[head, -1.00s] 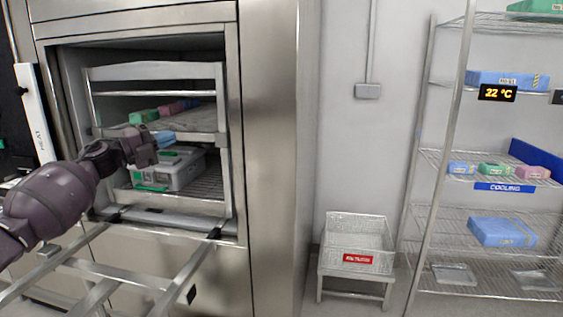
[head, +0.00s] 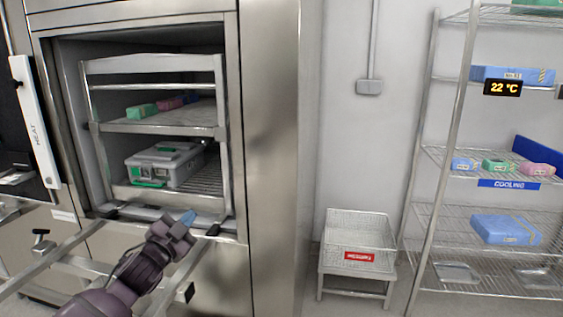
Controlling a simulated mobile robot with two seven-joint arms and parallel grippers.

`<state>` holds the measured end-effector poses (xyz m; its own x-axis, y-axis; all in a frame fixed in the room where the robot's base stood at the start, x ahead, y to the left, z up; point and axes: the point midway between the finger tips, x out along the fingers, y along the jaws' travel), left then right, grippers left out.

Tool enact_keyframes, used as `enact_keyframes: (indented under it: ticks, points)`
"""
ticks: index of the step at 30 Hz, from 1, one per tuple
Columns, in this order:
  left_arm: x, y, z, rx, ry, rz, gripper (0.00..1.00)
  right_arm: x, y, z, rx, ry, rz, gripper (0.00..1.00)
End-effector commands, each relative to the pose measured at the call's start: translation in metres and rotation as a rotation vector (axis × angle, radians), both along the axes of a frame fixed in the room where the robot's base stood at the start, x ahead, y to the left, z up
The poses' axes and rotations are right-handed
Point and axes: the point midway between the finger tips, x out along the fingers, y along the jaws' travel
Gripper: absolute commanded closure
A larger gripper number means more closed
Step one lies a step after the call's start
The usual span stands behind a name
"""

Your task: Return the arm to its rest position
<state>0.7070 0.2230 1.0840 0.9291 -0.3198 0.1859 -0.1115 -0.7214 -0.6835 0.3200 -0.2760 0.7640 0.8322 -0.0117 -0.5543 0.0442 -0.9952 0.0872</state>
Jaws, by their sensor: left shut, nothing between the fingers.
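My left gripper (head: 187,217) is low in front of the open washer chamber (head: 66,110), below its lower rack shelf, with its small blue tip pointing up and right. It is shut and empty. My dark purple left arm (head: 118,292) comes in from the bottom left. The gripper is apart from the grey case (head: 168,163) with green latches, which sits on the lower shelf of the rack (head: 152,66). My right gripper is not in view.
Metal rails (head: 58,262) extend out of the chamber close to my arm. Colored packs (head: 142,110) lie on the upper rack shelf. A wire basket (head: 358,235) stands on a low stand to the right. A wire shelf marked COOLING (head: 508,184) holds several packs at the far right.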

Motion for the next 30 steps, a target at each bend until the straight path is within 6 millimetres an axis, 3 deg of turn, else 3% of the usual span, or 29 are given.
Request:
enact_keyframes:
  ticks: [1,3,12,27,30]
  points:
    - [-0.016,0.0,-0.029,-0.045,0.06,0.013,1.0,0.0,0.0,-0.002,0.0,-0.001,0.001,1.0]
    - [-0.036,0.001,-0.06,-0.1,0.132,0.032,1.0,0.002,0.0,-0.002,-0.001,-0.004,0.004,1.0]
    - [-0.135,0.012,-0.174,-0.311,0.414,0.13,1.0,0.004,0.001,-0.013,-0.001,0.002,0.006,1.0]
    - [-0.324,0.042,-0.32,-0.53,0.764,0.373,1.0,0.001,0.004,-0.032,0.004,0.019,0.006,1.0]
    - [-0.355,0.046,-0.34,-0.541,0.819,0.414,1.0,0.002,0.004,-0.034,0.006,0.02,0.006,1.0]
